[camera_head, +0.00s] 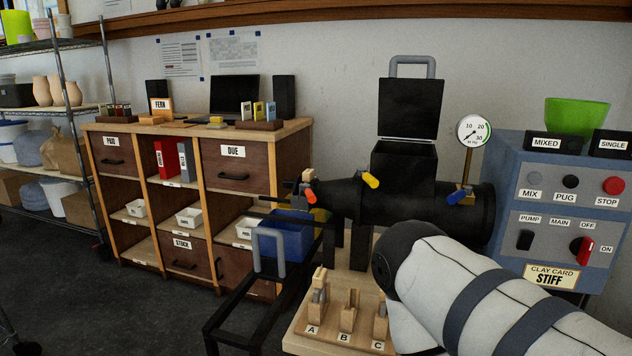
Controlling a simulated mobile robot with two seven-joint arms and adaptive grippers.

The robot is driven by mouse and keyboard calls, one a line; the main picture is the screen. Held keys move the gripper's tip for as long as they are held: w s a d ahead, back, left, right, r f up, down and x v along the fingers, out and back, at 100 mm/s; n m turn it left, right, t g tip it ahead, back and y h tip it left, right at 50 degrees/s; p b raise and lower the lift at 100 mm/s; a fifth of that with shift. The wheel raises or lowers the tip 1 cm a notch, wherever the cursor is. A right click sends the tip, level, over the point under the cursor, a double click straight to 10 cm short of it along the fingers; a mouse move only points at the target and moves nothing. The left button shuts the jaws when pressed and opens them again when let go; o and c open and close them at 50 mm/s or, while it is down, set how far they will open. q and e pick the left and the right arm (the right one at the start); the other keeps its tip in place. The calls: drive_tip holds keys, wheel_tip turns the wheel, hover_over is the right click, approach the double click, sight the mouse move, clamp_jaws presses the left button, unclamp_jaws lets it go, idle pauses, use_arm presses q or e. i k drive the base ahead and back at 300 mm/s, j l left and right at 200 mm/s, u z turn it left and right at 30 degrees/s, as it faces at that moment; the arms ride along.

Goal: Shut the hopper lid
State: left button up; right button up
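The hopper lid (408,108) is a dark square panel that stands open, upright at the back edge of the hopper. A grey loop handle (413,64) is on its top edge. The black box-shaped hopper (404,172) below it is open at the top and sits on the dark horizontal barrel of the machine (455,212). One of my white and dark arms reaches in from the lower right, in front of the machine and well below the lid. Neither gripper shows in the view.
A round pressure gauge (474,131) stands right of the hopper, beside the blue control cabinet (508,190). A wooden block stand (330,338) marked A, B, C is below. The space in front of the lid looks clear.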

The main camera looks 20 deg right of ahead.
sight(409, 109)
drive_tip(key=z, duration=1.25)
